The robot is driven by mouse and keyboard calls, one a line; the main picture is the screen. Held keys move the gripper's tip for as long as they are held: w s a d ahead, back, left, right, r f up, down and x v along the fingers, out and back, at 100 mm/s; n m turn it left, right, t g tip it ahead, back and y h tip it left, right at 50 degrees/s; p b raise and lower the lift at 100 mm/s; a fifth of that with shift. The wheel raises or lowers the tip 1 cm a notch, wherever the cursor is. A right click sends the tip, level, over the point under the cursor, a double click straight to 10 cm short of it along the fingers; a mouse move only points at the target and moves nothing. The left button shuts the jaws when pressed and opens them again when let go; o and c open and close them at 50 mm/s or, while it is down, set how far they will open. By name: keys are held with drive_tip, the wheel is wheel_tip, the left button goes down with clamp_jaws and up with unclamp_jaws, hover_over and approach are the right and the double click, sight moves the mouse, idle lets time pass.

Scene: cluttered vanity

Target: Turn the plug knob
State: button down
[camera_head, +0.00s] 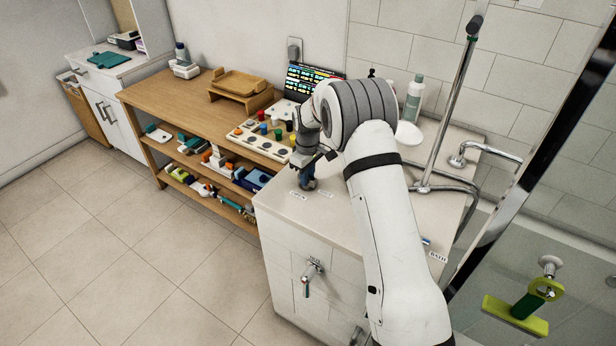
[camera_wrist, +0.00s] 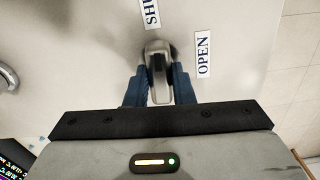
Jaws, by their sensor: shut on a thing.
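The plug knob (camera_wrist: 158,72) is a grey metal lever on the pale vanity top, seen from above in the wrist view. My gripper (camera_wrist: 157,84) is shut on it, with one blue finger on each side. The knob points roughly along the gap between the fingers. A label reading "OPEN" (camera_wrist: 203,54) lies to its right, and a partly cut-off label starting "SHU" (camera_wrist: 151,12) lies above it. In the head view my gripper (camera_head: 307,184) is low over the vanity top near its left front corner, and the knob is mostly hidden there.
The vanity top (camera_head: 345,222) carries a bottle (camera_head: 414,98) at the back. A curved metal rail (camera_head: 440,187) stands at its right. A wooden shelf unit (camera_head: 160,98) with a tray and coloured pieces adjoins on the left.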

drive_tip(key=m+b, duration=0.2)
drive_tip(key=m, duration=0.2)
drive_tip(key=shift+f+b, duration=0.15)
drive_tip(key=shift+b, duration=0.2)
drive_tip(key=m+b, duration=0.2)
drive_tip(key=m, duration=0.2)
drive_tip(key=shift+m, duration=0.4)
drive_tip(key=m+b, duration=0.1)
drive_tip(key=m, duration=0.3)
drive_tip(key=shift+m+b, duration=0.4)
drive_tip(key=shift+m, duration=1.7)
drive_tip(key=c, duration=1.2)
unclamp_jaws()
drive_tip(key=shift+c, duration=0.2)
